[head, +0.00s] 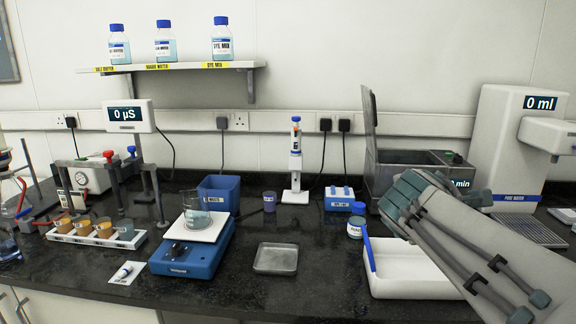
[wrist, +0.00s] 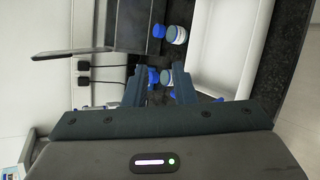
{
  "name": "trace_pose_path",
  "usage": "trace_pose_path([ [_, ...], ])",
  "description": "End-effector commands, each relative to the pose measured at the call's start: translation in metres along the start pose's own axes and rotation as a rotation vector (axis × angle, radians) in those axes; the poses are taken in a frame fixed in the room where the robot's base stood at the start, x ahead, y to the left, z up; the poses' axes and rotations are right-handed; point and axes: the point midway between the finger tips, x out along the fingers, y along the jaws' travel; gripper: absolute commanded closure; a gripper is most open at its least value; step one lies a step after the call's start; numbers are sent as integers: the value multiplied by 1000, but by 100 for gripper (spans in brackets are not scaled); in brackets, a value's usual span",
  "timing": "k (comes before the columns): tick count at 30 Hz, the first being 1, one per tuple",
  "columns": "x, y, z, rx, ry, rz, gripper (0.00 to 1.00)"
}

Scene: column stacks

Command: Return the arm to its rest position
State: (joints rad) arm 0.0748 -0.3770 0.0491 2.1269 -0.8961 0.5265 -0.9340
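My arm reaches in from the right in the head view, and my gripper (head: 402,200) is above the bench near the white tray. In the wrist view my gripper (wrist: 160,88) shows two dark blue fingers with a clear gap between them. Nothing is held in the gap. A small blue-and-white jar and other blue items show beyond the fingertips, apart from them.
A white tray (head: 408,283) with a blue-handled tool lies under my arm. A jar (head: 355,227) stands left of it. A lidded grey bath (head: 400,165) is behind my gripper. A blue scale (head: 192,255) holds a beaker (head: 197,212). A metal dish (head: 276,259) lies mid-bench.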

Motion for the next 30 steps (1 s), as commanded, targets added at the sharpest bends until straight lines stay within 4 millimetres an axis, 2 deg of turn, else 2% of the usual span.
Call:
trace_pose_path([
  [3, -18, -44, -10, 381, 32, -204, 76],
  [9, -59, -125, -42, 986, -25, -583, 76],
  [13, -88, -161, -62, 1265, -112, -788, 76],
  [15, -100, -172, -70, 1363, -153, -865, 76],
  [19, -112, -184, -79, 1461, -202, -944, 76],
  [30, -113, -187, -81, 1478, -210, -956, 76],
])
